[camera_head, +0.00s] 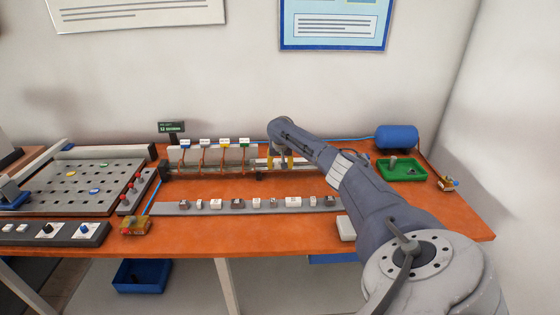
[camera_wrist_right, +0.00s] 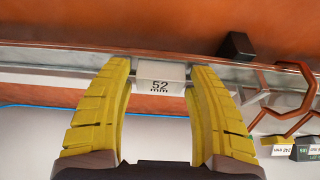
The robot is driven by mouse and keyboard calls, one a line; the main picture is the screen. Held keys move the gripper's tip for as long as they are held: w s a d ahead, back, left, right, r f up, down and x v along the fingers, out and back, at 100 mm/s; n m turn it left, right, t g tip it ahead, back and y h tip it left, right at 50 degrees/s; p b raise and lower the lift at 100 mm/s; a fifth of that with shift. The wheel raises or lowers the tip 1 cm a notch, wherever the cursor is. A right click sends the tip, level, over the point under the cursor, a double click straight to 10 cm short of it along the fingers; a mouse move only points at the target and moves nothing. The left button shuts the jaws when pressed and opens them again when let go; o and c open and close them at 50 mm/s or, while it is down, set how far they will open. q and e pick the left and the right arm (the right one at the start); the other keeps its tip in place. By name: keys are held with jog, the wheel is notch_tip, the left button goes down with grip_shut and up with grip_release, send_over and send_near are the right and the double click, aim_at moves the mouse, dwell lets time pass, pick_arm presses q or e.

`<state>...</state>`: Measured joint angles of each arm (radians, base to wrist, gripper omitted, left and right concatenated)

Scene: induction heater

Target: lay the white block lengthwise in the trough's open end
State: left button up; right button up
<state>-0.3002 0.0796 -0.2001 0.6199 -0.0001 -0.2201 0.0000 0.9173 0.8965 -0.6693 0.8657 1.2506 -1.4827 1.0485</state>
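The white block (camera_wrist_right: 160,76), marked "52 mm", sits between the yellow fingertips of my right gripper (camera_wrist_right: 160,66) in the right wrist view. Its label faces the camera. The tips stand close on either side of it, and I cannot tell whether they press on it. The metal trough (camera_wrist_right: 55,62) runs across the picture behind the block, roughly along its length. Whether the block rests in the trough or hangs just above it is unclear. In the head view my right gripper (camera_head: 279,162) is over the trough (camera_head: 312,165), right of the coloured labels. My left gripper is not in view.
Coils with coloured labels (camera_head: 213,150) stand along the trough's left part. A grey strip (camera_head: 330,203) with several small blocks lies in front. A green tray (camera_head: 404,173) and blue cylinder (camera_head: 397,137) are at right. A perforated board (camera_head: 80,187) fills the left.

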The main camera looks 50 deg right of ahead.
jog(key=shift+o, duration=1)
jog(key=v, duration=1.2)
jog(key=shift+d+r, duration=0.1)
jog(key=shift+r, duration=0.1)
